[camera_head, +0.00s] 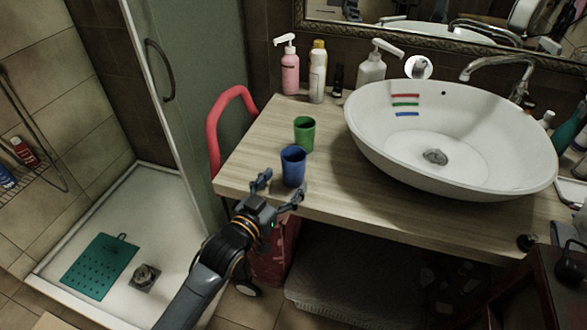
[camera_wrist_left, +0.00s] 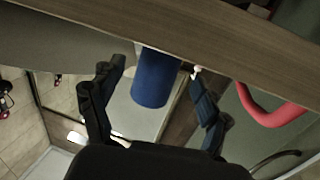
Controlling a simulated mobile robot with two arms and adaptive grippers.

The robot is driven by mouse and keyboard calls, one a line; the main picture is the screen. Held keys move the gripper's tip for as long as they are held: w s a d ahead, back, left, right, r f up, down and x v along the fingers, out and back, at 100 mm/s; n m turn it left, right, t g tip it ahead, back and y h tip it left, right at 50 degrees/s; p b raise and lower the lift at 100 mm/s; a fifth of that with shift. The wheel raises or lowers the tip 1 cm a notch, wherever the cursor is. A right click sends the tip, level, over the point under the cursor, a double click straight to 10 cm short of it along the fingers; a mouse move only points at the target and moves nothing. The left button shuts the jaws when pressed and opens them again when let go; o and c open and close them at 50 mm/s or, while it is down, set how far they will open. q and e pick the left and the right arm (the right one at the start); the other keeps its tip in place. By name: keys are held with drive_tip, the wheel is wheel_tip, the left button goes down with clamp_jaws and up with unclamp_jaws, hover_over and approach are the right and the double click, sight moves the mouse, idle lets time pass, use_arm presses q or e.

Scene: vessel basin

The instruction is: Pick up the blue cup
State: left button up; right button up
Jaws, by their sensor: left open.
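The blue cup (camera_head: 293,168) stands upright near the front left part of the wooden counter (camera_head: 262,145). A green cup (camera_head: 304,134) stands just behind it, further back on the counter. My left gripper (camera_head: 281,187) is open at the counter's front edge, with its fingers pointing toward the blue cup. In the left wrist view the blue cup (camera_wrist_left: 155,80) appears upside down between the two spread fingers (camera_wrist_left: 158,68). I cannot tell whether either finger touches it. My right gripper does not show.
A white basin (camera_head: 370,140) fills the counter's right part. A pink pump bottle (camera_head: 290,72) and other bottles line the back. A red curved rail (camera_head: 213,130) runs at the counter's left end, beside the shower glass. The counter left of the cups is clear.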

sight(288, 176)
use_arm(q)
drive_tip(key=x, duration=0.5)
drive_tip(key=shift+p, duration=0.3)
drive_tip(key=shift+r, duration=0.1)
drive_tip(key=c, duration=1.3)
drive_tip(key=shift+s, duration=0.1)
drive_tip(key=shift+r, duration=0.25)
